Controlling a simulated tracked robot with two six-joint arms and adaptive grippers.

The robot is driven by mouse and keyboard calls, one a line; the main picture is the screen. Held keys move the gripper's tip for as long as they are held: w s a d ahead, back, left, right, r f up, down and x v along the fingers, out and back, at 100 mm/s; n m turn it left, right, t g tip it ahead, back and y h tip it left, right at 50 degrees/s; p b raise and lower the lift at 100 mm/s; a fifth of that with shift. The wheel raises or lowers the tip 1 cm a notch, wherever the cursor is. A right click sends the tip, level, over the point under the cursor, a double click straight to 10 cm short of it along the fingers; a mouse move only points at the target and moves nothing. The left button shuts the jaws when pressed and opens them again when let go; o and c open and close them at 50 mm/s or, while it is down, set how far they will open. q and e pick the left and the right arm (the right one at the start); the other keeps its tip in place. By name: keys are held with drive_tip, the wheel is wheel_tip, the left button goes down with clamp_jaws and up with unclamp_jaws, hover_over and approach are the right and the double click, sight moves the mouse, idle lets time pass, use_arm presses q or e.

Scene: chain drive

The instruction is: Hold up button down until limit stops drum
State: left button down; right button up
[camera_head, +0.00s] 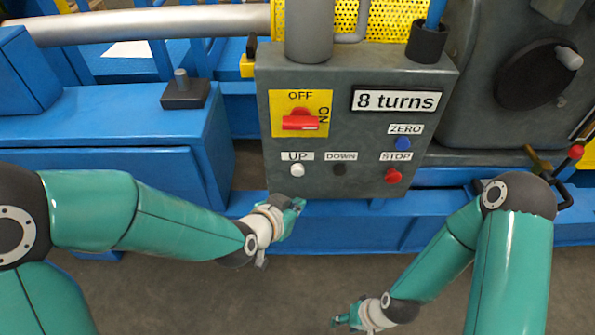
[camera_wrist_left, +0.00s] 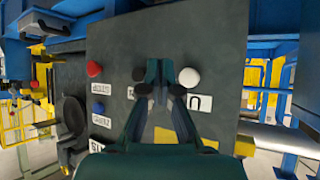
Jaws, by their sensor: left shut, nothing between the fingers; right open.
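The grey control box (camera_head: 350,130) carries a white UP button (camera_head: 297,170), a dark DOWN button (camera_head: 339,169), a red STOP button (camera_head: 393,176) and a blue ZERO button (camera_head: 403,143). Its sign (camera_head: 396,100) reads "8 turns". The red OFF/ON switch (camera_head: 300,121) sits on a yellow plate. My left gripper (camera_head: 298,204) is shut and empty below the UP button. In the left wrist view its fingertips (camera_wrist_left: 160,66) appear between the white UP button (camera_wrist_left: 189,77) and the dark DOWN button (camera_wrist_left: 139,74), not over either. My right gripper (camera_head: 341,322) is open and empty, low near the floor. I cannot clearly identify the drum.
A blue frame (camera_head: 150,130) runs left of and below the box. A grey housing with a dark round knob plate (camera_head: 535,75) stands at the right. A red-tipped lever (camera_head: 575,152) sticks out near my right arm. The floor in front is clear.

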sight(301, 176)
use_arm(q)
drive_tip(key=shift+w, duration=2.85)
drive_tip(key=shift+w, duration=0.15)
drive_tip(key=shift+w, duration=0.25)
drive_tip(key=shift+w+r, duration=0.1)
drive_tip(key=shift+w, duration=0.45)
idle(4.2)
